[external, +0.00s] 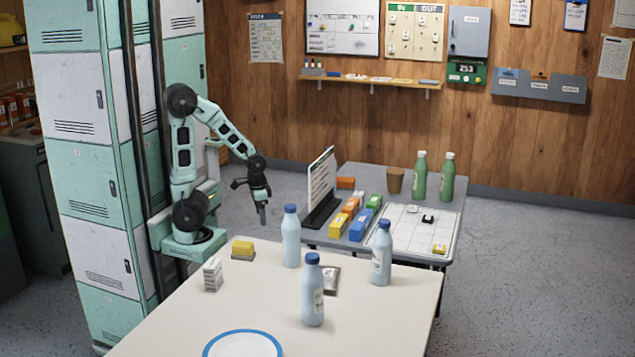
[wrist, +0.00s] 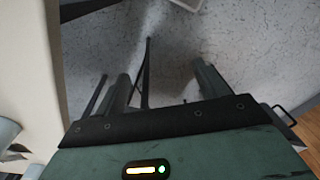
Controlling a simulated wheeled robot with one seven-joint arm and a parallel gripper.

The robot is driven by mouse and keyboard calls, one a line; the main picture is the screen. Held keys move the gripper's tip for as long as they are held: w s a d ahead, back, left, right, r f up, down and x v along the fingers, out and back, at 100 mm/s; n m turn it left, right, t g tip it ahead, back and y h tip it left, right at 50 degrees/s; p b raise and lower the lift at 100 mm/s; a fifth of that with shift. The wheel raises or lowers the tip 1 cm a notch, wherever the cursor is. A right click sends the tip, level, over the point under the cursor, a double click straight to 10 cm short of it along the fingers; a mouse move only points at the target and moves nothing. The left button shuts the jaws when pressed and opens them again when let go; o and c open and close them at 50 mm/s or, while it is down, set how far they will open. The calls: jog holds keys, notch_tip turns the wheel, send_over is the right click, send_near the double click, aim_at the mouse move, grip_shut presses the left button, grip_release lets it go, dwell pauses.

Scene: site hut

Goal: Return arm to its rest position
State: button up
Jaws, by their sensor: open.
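My arm (external: 224,132) is teal and black and bends up, over and down beside the lockers in the external view. My gripper (external: 262,214) hangs pointing down over the gap between the white table and the grey table, beyond the white table's far edge. In the wrist view my gripper (wrist: 162,88) shows two dark fingers spread apart with nothing between them. Below them is grey floor (wrist: 180,45). The gripper is open and empty and touches nothing that I can see.
The white table (external: 190,315) holds several pale blue bottles, a yellow-topped block (external: 243,247), a white box (external: 212,274) and a blue-rimmed plate (external: 243,343). The grey table (external: 345,251) carries an upright board (external: 321,185), coloured boxes and green bottles. Lockers (external: 80,140) stand at left.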

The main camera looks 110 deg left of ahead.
jog(key=shift+s+d+r, duration=0.15)
jog(key=shift+d, duration=0.2)
notch_tip(320, 180, up, 24)
jog(key=p, duration=2.4)
jog(key=shift+r+p, duration=0.25)
jog(key=shift+p, duration=0.05)
